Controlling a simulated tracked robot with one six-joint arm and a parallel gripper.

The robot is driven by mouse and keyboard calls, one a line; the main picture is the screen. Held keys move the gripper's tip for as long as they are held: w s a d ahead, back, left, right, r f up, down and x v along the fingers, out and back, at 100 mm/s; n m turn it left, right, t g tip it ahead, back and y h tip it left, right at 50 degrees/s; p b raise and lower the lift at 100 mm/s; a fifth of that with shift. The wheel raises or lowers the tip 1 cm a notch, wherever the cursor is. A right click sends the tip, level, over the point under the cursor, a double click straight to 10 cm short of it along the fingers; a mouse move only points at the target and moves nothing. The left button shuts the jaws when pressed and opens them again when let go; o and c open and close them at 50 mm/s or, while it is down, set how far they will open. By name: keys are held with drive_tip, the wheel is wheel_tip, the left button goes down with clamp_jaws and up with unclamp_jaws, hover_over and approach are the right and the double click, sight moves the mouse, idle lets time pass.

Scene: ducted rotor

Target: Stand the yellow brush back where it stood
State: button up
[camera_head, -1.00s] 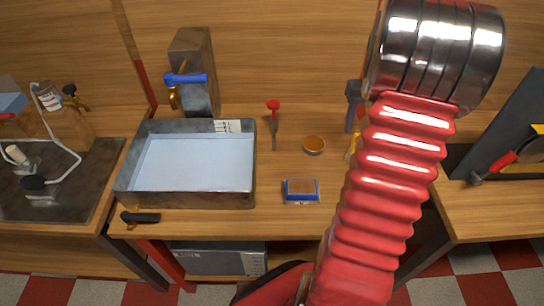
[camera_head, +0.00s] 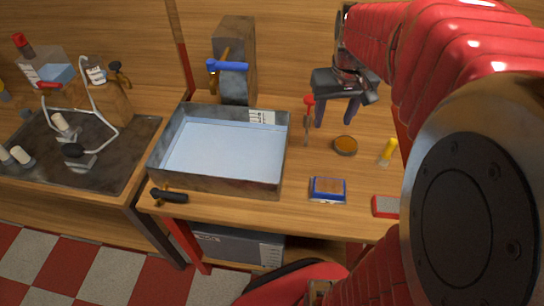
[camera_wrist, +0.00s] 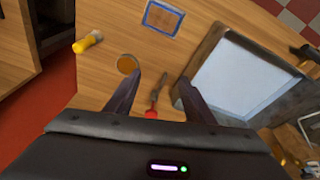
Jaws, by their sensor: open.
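The yellow brush (camera_head: 388,152) is on the wooden bench, right of a small round orange dish; I cannot tell for sure whether it stands or lies. It also shows in the wrist view (camera_wrist: 87,42), at the upper left, apart from my fingers. My gripper (camera_head: 337,115) is open and empty, fingers pointing down above the back of the bench. In the wrist view, my gripper (camera_wrist: 160,84) has its two fingers spread either side of a red-ended tool (camera_wrist: 155,100), with nothing held.
A metal tray (camera_head: 220,150) with a pale blue inside fills the bench's left. The orange dish (camera_head: 345,146), a blue-framed block (camera_head: 328,190) and a red and grey block (camera_head: 385,206) lie to its right. A grey block with a blue clamp (camera_head: 235,60) stands behind.

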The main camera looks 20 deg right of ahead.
drive_tip(key=s+a+n+t, duration=0.1)
drive_tip(key=s+a, duration=0.2)
drive_tip(key=a, duration=0.3)
drive_tip(key=s+a+r+n+t, duration=0.1)
drive_tip(key=s+a, duration=0.2)
drive_tip(key=a, duration=0.3)
drive_tip(key=s+a+n+t+y, duration=0.1)
drive_tip(key=s+a, duration=0.2)
drive_tip(key=a, duration=0.4)
drive_tip(key=shift+s+r, duration=0.15)
drive_tip(key=shift+s, duration=0.25)
